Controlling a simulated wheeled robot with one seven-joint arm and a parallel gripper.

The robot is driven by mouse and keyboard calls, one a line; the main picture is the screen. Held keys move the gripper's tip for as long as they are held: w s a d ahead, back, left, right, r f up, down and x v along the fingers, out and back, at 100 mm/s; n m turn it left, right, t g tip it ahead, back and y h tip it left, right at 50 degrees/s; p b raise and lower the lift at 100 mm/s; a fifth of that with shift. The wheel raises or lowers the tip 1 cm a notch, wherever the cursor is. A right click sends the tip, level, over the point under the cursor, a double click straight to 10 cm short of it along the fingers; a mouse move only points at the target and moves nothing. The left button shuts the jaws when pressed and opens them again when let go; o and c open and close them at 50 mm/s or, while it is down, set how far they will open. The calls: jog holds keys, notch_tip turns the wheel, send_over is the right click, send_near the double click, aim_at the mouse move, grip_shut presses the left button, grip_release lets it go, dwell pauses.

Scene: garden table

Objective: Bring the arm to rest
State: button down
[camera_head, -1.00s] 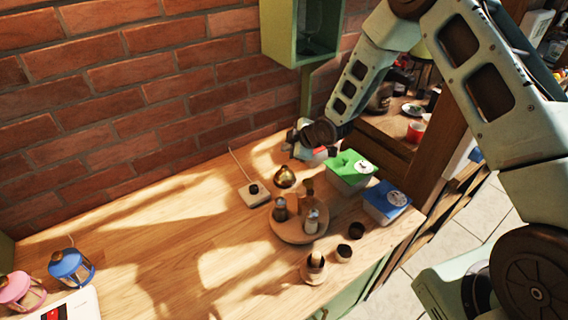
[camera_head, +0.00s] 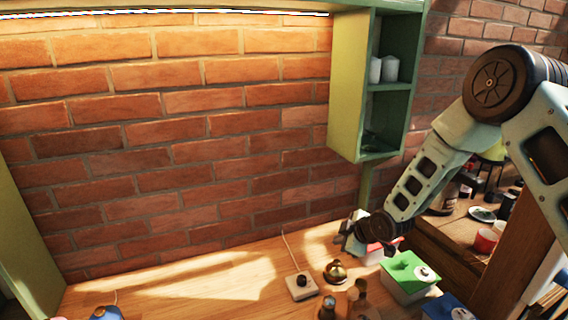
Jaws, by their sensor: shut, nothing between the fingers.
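My arm (camera_head: 425,180) reaches in from the right, bent at the elbow, with its forearm sloping down to the left. My gripper (camera_head: 346,242) is at its lower end, low over the back right of the wooden table (camera_head: 190,285), near the brick wall. It is shut and empty. The fingertips are small and partly dark against the table. A red and white box (camera_head: 380,252) shows just behind and right of the gripper. Whether they touch cannot be told.
A green-lidded box (camera_head: 410,275) and a blue-lidded box (camera_head: 447,308) stand right of the gripper. A brass bell (camera_head: 335,271) and a white block with a black knob (camera_head: 300,287) lie in front. A green wall shelf (camera_head: 346,85) hangs above. The table's left is mostly clear.

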jog(key=s+a+r+m+g+b, duration=0.25)
jog(key=s+a+r, duration=0.35)
jog(key=s, duration=0.4)
jog(key=s+r+m+g+h+b, duration=0.1)
jog(key=s+r+m+g+b, duration=0.1)
jog(key=s, duration=1.3)
jog(key=s+r+m+g+h+b, duration=0.2)
jog(key=s+r+g+b, duration=0.1)
jog(key=s, duration=1.2)
jog(key=shift+d+h, duration=0.15)
jog(key=shift+h, duration=0.15)
jog(key=shift+s, duration=0.1)
